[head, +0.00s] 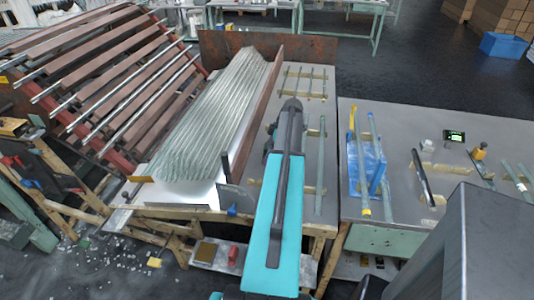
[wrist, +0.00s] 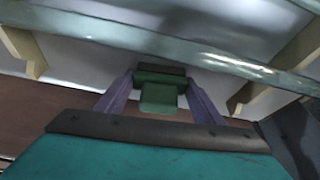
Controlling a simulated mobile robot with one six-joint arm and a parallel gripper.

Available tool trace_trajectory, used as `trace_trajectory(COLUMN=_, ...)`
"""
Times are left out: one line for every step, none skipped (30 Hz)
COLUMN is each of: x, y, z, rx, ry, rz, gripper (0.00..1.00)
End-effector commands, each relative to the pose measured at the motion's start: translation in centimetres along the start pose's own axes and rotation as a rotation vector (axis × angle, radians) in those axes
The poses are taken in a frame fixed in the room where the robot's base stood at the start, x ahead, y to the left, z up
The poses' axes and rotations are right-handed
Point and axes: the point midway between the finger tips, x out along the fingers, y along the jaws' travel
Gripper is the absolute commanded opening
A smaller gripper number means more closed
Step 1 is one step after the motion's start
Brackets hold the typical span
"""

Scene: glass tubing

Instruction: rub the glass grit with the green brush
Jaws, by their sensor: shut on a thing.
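In the wrist view my gripper (wrist: 160,84) is shut on a dark green block with a lighter green part, which I take to be the green brush (wrist: 159,97). The brush sits between the two purplish fingers, close to a glass tube that crosses above it in the picture. Its underside and any bristles are hidden. In the head view my arm covers the gripper and the brush. I cannot make out glass grit for certain; pale bits (head: 127,268) lie scattered on the floor at lower left.
A large bundle of glass tubes (head: 215,115) lies on the left table, beside an upright brown board (head: 263,115). Separate tubes on wooden supports (head: 306,97) lie right of my arm. A blue holder (head: 365,165) stands on the right table. A slatted rack (head: 110,75) stands left.

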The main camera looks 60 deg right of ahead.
Motion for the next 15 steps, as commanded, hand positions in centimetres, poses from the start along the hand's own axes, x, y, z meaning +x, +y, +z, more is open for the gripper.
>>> trace_trajectory(x=-0.2, y=0.0, z=0.0, rx=0.001, ry=-0.002, rz=-0.001, gripper=0.35)
trace_trajectory(x=-0.4, y=0.0, z=0.0, rx=0.001, ry=-0.002, rz=-0.001, gripper=0.35)
trace_trajectory(x=-0.6, y=0.0, z=-0.2, rx=0.001, ry=-0.002, rz=0.0, gripper=0.35)
trace_trajectory(x=-0.8, y=0.0, z=-0.3, rx=0.001, ry=-0.001, rz=0.0, gripper=0.35)
trace_trajectory(x=-1.0, y=0.0, z=-0.4, rx=0.001, ry=-0.001, rz=0.001, gripper=0.35)
trace_trajectory(x=-1.3, y=0.0, z=-0.5, rx=0.001, ry=-0.001, rz=0.001, gripper=0.35)
trace_trajectory(x=-1.5, y=0.0, z=-0.6, rx=0.0, ry=0.0, rz=0.001, gripper=0.35)
trace_trajectory(x=-1.7, y=0.0, z=-0.7, rx=0.0, ry=0.0, rz=0.001, gripper=0.35)
trace_trajectory(x=-1.9, y=0.0, z=-0.8, rx=0.0, ry=0.0, rz=0.001, gripper=0.35)
trace_trajectory(x=-2.1, y=0.0, z=-0.9, rx=0.0, ry=0.0, rz=0.001, gripper=0.35)
trace_trajectory(x=-2.3, y=0.0, z=-1.0, rx=0.0, ry=0.0, rz=0.001, gripper=0.35)
trace_trajectory(x=-2.5, y=0.0, z=-1.1, rx=0.0, ry=0.001, rz=0.001, gripper=0.35)
trace_trajectory(x=-2.7, y=0.0, z=-1.1, rx=0.001, ry=0.001, rz=0.001, gripper=0.35)
trace_trajectory(x=-2.9, y=0.0, z=-1.2, rx=0.001, ry=0.001, rz=0.001, gripper=0.35)
trace_trajectory(x=-3.1, y=0.0, z=-1.3, rx=0.001, ry=0.001, rz=0.0, gripper=0.35)
